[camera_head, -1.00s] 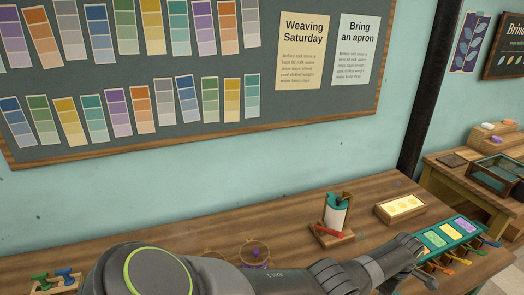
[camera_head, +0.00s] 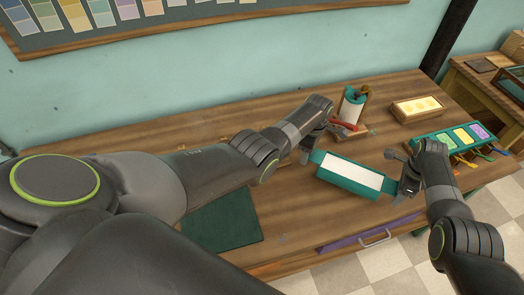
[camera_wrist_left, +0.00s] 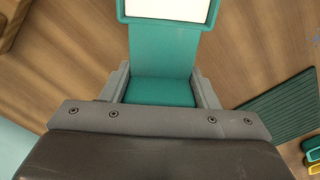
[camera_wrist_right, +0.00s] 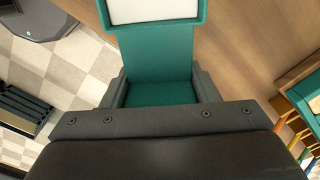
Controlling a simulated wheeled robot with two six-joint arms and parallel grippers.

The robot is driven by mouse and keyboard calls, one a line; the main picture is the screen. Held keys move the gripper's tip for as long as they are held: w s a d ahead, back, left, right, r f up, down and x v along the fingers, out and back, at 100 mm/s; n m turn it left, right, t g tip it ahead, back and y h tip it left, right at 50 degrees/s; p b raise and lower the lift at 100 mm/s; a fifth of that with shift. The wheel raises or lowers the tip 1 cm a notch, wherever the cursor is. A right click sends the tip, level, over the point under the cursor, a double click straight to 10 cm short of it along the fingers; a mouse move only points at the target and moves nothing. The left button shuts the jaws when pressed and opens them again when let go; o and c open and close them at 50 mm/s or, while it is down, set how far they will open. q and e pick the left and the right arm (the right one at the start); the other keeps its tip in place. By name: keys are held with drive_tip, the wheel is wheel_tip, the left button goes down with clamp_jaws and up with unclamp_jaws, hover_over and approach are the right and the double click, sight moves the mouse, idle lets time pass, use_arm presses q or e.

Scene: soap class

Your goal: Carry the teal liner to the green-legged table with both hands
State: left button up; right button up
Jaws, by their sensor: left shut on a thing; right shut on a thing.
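The teal liner (camera_head: 348,174) is a shallow tray with a white inside and a tab at each end. It spans the gap between my grippers, over the workbench's front right part. My left gripper (camera_head: 311,155) is shut on its left tab, which also shows in the left wrist view (camera_wrist_left: 162,55). My right gripper (camera_head: 397,184) is shut on its right tab, which shows in the right wrist view (camera_wrist_right: 158,55). I cannot tell how far the liner is above the wood.
The wooden workbench (camera_head: 300,225) bears a dark green mat (camera_head: 222,217), a stand with a white roll (camera_head: 350,110), a wooden box with yellow pieces (camera_head: 417,108) and a teal tray with coloured pieces (camera_head: 450,138). Another table (camera_head: 485,95) stands at the far right.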

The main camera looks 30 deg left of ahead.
use_arm(q)
drive_tip(key=shift+a, duration=0.35)
use_arm(e)
drive_tip(key=shift+w+a, duration=0.1)
drive_tip(key=shift+a, duration=0.15)
use_arm(q)
drive_tip(key=shift+f, duration=0.2)
use_arm(e)
drive_tip(key=shift+f, duration=0.2)
